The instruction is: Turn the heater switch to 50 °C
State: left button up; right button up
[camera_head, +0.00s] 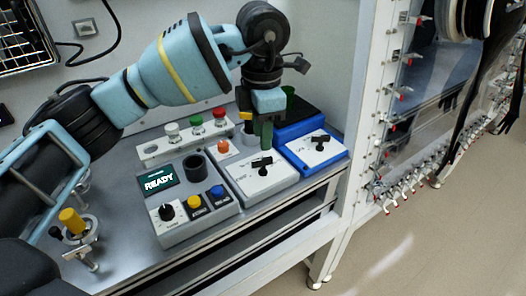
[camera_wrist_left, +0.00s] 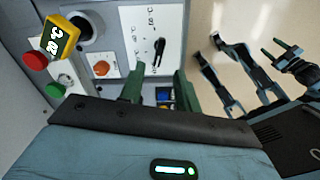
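The heater's white panel (camera_head: 270,181) carries a black switch (camera_head: 262,163). In the left wrist view the switch (camera_wrist_left: 158,48) stands among small °C labels too small to read surely. An orange lamp (camera_head: 222,146) is beside it. A yellow display (camera_wrist_left: 62,38), apparently reading 50 °C, shows in the left wrist view. My left gripper (camera_head: 265,133), with green fingers pointing down, hangs above the far part of the heater. Its fingers (camera_wrist_left: 160,88) are apart and empty, with the switch just beyond their tips; contact is not visible. My right gripper (camera_wrist_left: 277,48) is open and empty, away at the right.
A blue-edged box (camera_head: 342,154) with a similar black switch stands right of the heater. A grey console (camera_head: 181,236) with a READY screen, knob and buttons is to the left. Behind is a rack (camera_head: 152,149) with white, green and red tops. Floor (camera_head: 440,240) is clear.

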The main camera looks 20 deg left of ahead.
aim_at(263, 159)
pick_arm(q)
jog(key=shift+w+f, duration=0.1)
jog(key=shift+f, duration=3.1)
grip_shut()
